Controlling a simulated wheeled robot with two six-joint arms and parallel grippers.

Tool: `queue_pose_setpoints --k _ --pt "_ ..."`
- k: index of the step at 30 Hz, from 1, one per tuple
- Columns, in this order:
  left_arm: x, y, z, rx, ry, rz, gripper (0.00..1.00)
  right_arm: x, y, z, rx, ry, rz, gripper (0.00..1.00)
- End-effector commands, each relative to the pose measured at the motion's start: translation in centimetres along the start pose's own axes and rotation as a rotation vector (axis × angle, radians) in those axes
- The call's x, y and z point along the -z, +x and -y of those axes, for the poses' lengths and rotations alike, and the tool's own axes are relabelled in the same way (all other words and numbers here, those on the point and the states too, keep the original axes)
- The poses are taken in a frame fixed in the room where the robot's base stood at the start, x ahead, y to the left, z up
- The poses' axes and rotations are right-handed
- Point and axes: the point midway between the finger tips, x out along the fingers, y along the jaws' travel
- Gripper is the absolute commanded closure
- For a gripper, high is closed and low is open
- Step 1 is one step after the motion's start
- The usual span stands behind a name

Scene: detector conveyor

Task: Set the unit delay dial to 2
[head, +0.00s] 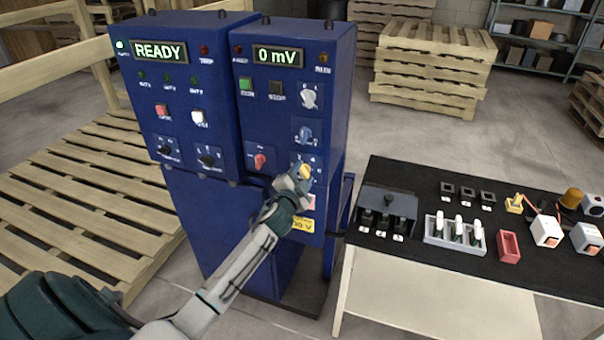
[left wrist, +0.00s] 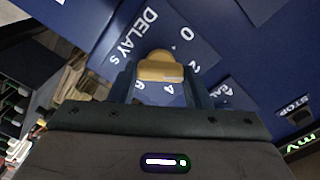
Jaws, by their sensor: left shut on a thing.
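The unit delay dial is a yellow knob (head: 305,172) low on the front of the right blue cabinet. In the left wrist view the knob (left wrist: 160,66) sits between the two fingers, beside a "DELAY s" label and the numbers 0, 2, 4 and 6. A short white mark shows on the knob's lower right, towards the 2 and 4; I cannot tell exactly which number it points to. My left gripper (head: 293,186) is shut on the knob, fingers on either side of it. My right gripper is not in view.
The right cabinet (head: 290,95) reads "0 mV" and has a red knob (head: 260,161), a blue knob (head: 304,134) and a grey knob (head: 309,96). The left cabinet (head: 180,95) reads "READY". A black-topped table (head: 420,262) with small parts stands to the right. Wooden pallets (head: 75,200) lie left.

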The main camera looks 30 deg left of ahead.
Motion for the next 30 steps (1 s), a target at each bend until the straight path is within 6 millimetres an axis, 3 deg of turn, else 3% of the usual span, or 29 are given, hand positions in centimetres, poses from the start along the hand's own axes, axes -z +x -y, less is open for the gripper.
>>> queue_pose_setpoints --k 23,24,27,30 --pt "-0.06 -0.02 -0.14 -0.001 0.1 0.001 0.79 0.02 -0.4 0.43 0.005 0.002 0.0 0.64" --pt "-0.06 -0.02 -0.14 -0.001 0.1 0.001 0.51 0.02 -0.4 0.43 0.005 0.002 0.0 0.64" --pt "-0.05 -0.02 -0.12 -0.001 0.1 0.001 0.35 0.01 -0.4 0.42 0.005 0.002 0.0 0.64" --pt "-0.04 -0.01 -0.1 -0.001 0.1 0.001 0.35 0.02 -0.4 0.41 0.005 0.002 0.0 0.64"
